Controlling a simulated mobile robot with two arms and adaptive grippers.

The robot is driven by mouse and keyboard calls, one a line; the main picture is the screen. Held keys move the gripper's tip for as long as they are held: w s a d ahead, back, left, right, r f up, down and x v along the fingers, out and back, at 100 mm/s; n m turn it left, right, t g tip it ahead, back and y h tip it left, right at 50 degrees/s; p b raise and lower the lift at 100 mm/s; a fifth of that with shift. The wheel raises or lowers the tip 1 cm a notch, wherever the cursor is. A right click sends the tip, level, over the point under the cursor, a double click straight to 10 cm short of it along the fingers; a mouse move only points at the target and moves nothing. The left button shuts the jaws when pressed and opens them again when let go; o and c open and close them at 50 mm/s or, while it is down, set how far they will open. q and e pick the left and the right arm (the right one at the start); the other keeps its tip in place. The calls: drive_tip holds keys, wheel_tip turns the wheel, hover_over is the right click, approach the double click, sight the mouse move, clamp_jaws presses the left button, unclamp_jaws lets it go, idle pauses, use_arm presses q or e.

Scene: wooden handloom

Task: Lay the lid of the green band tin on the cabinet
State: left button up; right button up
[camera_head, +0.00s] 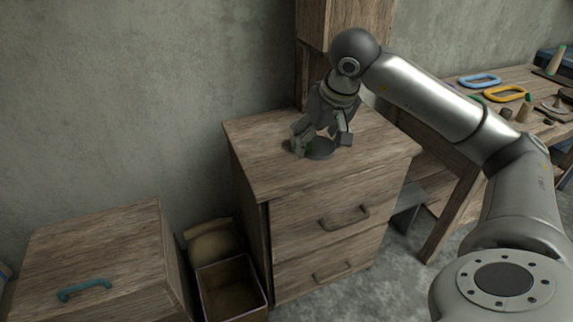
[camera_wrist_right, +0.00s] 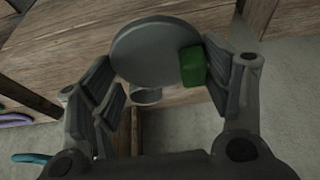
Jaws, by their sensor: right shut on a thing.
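The lid (camera_head: 320,151) is a flat dark grey disc, low over the top of the wooden cabinet (camera_head: 265,160). It also shows in the right wrist view (camera_wrist_right: 153,52), with a green block (camera_wrist_right: 192,66) at its right edge. My right gripper (camera_head: 322,143) points down over the cabinet top and is shut on the lid, with a finger at either side of it in the wrist view (camera_wrist_right: 165,85). I cannot tell whether the lid touches the wood. I do not make out the tin's body. My left gripper is not in view.
The cabinet top is clear around the gripper. A lower wooden unit (camera_head: 100,255) with a teal handle (camera_head: 83,290) stands at the left, and an open box (camera_head: 232,285) between them. A workbench (camera_head: 500,80) at the right carries yellow and blue rings and small parts.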

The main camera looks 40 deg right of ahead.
drive_tip(key=shift+d, duration=0.35)
drive_tip(key=shift+w+f, duration=0.1)
drive_tip(key=shift+w, duration=0.05)
drive_tip(key=w+a+f, duration=0.3)
drive_tip(key=w+f, duration=0.1)
drive_tip(key=w, duration=0.5)
approach(271, 167)
drive_tip(key=shift+w+d+f, duration=0.45)
drive_tip(key=shift+w+f, duration=0.05)
drive_tip(key=shift+f, duration=0.1)
drive_tip(key=shift+w+a+f, duration=0.15)
drive_tip(key=shift+w+f, duration=0.35)
drive_tip(key=shift+f, duration=0.15)
wheel_tip(271, 167, down, 2)
drive_tip(key=shift+w+f+b, duration=0.1)
drive_tip(key=shift+f+b, duration=0.15)
drive_tip(key=shift+b, duration=0.1)
drive_tip(key=shift+f, duration=0.4)
drive_tip(key=o, duration=0.5)
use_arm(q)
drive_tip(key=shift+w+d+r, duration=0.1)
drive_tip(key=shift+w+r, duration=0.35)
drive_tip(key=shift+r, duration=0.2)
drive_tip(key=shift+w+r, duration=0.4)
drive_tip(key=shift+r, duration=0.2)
use_arm(e)
drive_tip(key=o, duration=0.4)
drive_tip(key=shift+o, duration=0.2)
